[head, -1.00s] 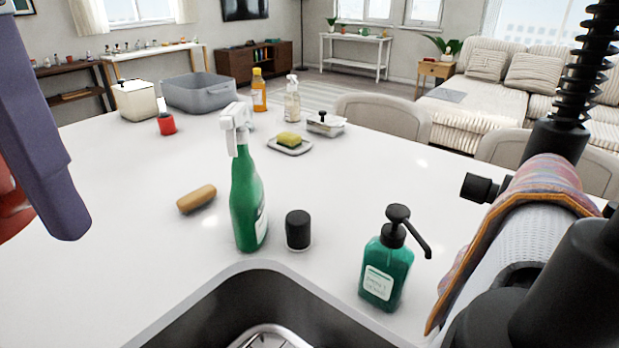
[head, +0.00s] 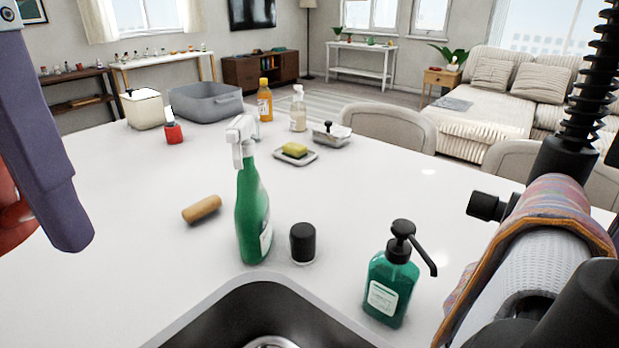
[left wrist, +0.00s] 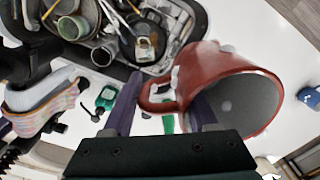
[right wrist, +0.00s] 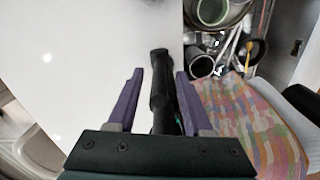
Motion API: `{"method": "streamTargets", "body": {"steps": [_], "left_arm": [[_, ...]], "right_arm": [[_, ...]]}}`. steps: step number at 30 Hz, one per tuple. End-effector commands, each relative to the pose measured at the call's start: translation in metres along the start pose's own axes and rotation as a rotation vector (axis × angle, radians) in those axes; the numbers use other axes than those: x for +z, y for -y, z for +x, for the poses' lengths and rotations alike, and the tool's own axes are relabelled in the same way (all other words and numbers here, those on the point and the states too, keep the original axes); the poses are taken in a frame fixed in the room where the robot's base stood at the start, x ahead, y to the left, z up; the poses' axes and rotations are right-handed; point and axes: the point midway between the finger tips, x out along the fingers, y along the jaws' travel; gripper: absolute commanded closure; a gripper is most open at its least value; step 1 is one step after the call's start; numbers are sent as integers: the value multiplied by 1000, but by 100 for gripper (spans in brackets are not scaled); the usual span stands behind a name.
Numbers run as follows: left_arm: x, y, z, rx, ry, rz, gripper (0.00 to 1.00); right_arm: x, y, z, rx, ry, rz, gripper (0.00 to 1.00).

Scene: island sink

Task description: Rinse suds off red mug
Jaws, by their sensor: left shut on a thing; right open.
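The red mug (left wrist: 225,85) shows in the left wrist view, tilted with its open mouth toward the lower right. White suds patches cling to its outside and rim. My left gripper (left wrist: 164,85) is shut on it at the handle side. In the head view, part of the mug (head: 12,205) shows at the left edge behind my purple finger (head: 50,150). My right gripper (right wrist: 159,72) is open, with a black bar (right wrist: 160,85) between its fingers in the right wrist view. A black coiled faucet (head: 590,80) rises at the right of the head view.
The sink (head: 235,310) lies at the front; several dishes show in it in the left wrist view. A green spray bottle (head: 251,210), black-capped jar (head: 303,243) and green pump bottle (head: 390,285) stand by its rim. A patterned cloth (right wrist: 250,120) is right of my right gripper.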

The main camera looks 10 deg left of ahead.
Motion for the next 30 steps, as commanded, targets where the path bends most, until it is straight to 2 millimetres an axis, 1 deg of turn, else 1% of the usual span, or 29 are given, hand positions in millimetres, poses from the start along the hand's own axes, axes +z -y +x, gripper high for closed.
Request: {"method": "streamTargets", "body": {"steps": [6, 18, 20, 30], "left_arm": [[0, 0, 0, 0, -1, 0, 100], [0, 0, 0, 0, -1, 0, 100], [0, 0, 0, 0, -1, 0, 100], [0, 0, 0, 0, -1, 0, 100]], "right_arm": [[0, 0, 0, 0, 0, -1, 49], [0, 0, 0, 0, 0, -1, 94], [0, 0, 0, 0, 0, -1, 100], [0, 0, 0, -1, 0, -1, 100]]}}
